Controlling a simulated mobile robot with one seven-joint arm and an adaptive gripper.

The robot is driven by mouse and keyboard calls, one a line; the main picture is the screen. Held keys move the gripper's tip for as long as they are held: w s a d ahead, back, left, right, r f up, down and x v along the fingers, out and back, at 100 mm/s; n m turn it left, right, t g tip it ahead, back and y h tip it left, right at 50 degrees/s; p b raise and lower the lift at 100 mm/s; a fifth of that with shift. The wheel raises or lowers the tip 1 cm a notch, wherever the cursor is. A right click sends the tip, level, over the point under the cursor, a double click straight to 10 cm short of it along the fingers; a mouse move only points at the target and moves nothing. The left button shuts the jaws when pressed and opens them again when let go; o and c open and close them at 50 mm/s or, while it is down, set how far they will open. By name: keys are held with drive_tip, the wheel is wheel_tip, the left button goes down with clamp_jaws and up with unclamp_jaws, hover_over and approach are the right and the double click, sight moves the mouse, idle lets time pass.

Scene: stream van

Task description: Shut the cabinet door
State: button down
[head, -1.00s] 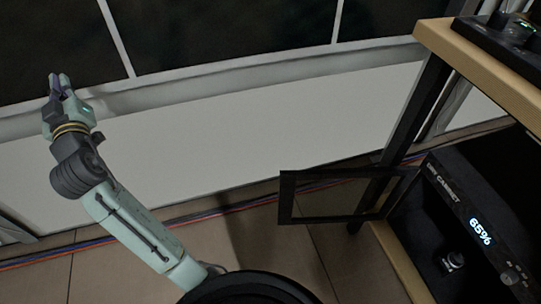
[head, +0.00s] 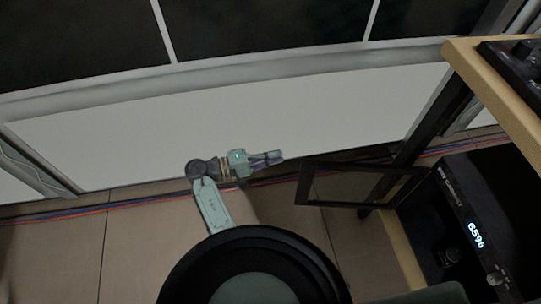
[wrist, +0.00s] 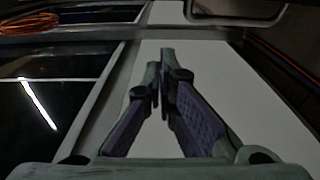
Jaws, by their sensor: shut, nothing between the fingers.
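The cabinet (head: 439,194) is a black dry cabinet at the right of the head view, with "DRY CABINET" lettering and a lit "65%" readout. Its door (head: 301,186), a dark frame with a see-through pane, stands open and sticks out to the left. My gripper (head: 281,156) is shut and empty, just left of the door's free edge and apart from it in the picture. In the wrist view my gripper's two fingers (wrist: 162,75) come together at the tips with nothing between them.
The cabinet sits on a wooden-edged shelf (head: 402,262) under a wooden desk top (head: 500,88) carrying black gear. A dark upright post (head: 428,122) stands behind the door. Red and blue cables (head: 130,203) run along the wall's foot. Tiled floor left of the door is clear.

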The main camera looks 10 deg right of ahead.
drive_tip(key=s+d+p, duration=0.2)
drive_tip(key=s+d, duration=0.1)
drive_tip(key=d, duration=0.2)
drive_tip(key=shift+d, duration=0.15)
drive_tip(key=shift+s, duration=0.15)
